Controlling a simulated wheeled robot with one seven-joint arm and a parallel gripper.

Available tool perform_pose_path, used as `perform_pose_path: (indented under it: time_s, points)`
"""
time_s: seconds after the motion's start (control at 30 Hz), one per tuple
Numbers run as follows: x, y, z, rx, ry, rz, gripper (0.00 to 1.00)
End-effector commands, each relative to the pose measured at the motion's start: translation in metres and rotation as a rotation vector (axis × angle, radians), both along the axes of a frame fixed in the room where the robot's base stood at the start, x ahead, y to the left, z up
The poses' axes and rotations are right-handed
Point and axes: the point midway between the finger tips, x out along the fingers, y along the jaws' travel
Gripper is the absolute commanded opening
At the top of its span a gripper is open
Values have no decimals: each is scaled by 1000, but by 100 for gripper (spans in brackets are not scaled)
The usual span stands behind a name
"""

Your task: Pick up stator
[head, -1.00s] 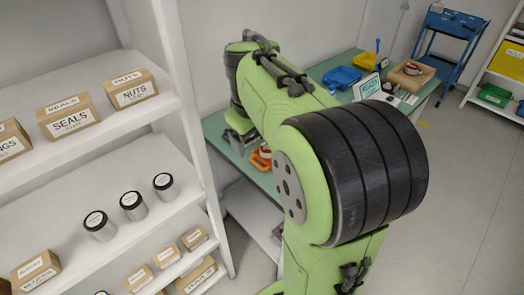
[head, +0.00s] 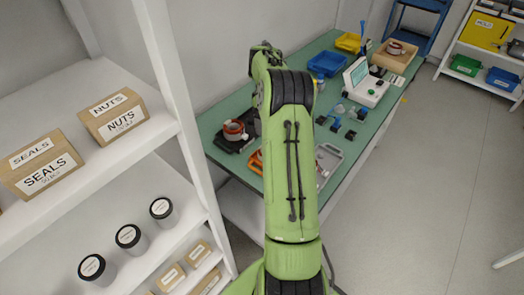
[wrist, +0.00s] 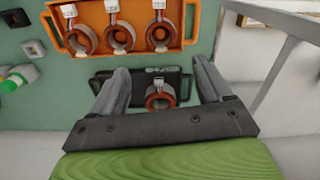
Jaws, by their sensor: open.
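A stator (wrist: 160,98), a copper-brown ring with a white tag, sits on a black fixture (wrist: 180,82) in the wrist view. Several more stators appear; three lie in a row in an orange tray (wrist: 128,44) above it, including the middle one (wrist: 118,38). My gripper (wrist: 160,76) is open and empty, its two grey fingers on either side of the fixture's stator in the picture. Whether they touch it cannot be told. In the head view a stator (head: 234,130) sits on a black base at the green table's left. My arm hides the gripper and much of the orange tray there.
The green table (head: 232,108) also holds a grey tray (head: 332,158), small dark parts, a white device (head: 366,84), a blue bin (head: 326,63) and a box with a stator (head: 396,47). A white shelf with labelled boxes stands left.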

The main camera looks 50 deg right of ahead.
Motion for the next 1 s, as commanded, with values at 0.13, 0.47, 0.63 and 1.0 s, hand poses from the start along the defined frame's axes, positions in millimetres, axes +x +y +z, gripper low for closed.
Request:
perform_pose_path:
  time_s: [0.13,0.47,0.63,1.0]
  points:
    - [0,1,-44,5,3,2,78]
    - [0,1,-97,4,2,1,78]
    - [0,2,-129,4,3,1,78]
    - [0,1,-139,0,2,0,69]
